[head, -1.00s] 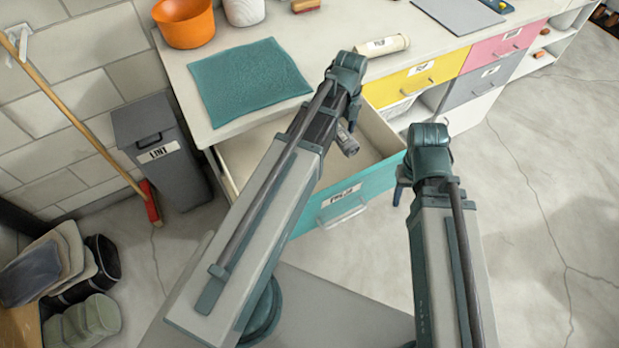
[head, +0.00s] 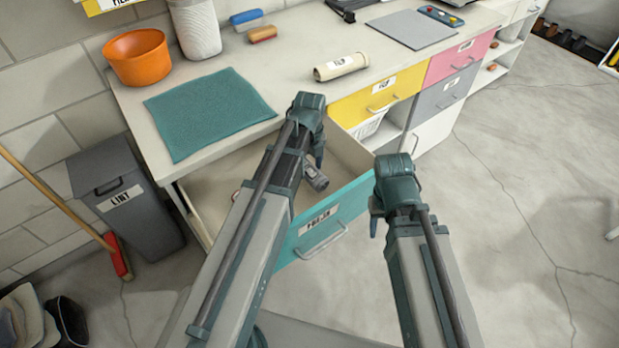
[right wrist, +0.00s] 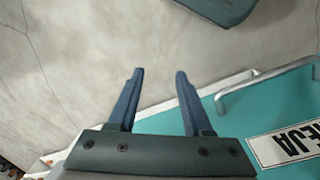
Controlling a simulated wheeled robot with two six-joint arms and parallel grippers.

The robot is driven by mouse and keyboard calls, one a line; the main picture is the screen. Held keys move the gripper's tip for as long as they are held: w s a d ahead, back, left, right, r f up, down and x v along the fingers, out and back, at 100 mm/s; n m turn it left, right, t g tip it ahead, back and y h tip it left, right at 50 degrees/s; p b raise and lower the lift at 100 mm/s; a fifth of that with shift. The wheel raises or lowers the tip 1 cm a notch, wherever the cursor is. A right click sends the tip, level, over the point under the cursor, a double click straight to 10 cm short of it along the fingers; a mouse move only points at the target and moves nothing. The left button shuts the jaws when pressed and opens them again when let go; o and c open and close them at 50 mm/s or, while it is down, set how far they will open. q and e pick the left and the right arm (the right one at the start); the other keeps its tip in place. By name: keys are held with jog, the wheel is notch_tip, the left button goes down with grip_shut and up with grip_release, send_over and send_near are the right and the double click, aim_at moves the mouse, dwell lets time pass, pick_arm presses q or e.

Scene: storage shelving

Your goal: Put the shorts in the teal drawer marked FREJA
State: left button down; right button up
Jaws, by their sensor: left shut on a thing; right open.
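The teal drawer (head: 345,207) marked FREJA stands pulled open under the bench; its front and part of the label also show in the right wrist view (right wrist: 240,108). My left gripper (head: 314,172) is over the open drawer, mostly hidden by its own arm. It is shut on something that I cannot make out. A small part of something (head: 237,193) shows inside the drawer beside that arm. My right gripper (right wrist: 158,72) is open and empty, in front of the drawer front near its handle (head: 322,242). I cannot identify the shorts in either view.
A grey LINT bin (head: 128,205) and a broom (head: 50,195) stand left.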

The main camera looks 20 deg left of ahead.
aim_at(310, 175)
pick_arm(q)
jog(key=shift+f+b, duration=1.75)
jog(key=shift+f, duration=0.05)
jog(key=shift+f, duration=0.15)
jog(key=shift+c, duration=0.3)
grip_release()
notch_tip(310, 175, up, 12)
jog(key=p, duration=1.2)
jog(key=shift+r, duration=0.2)
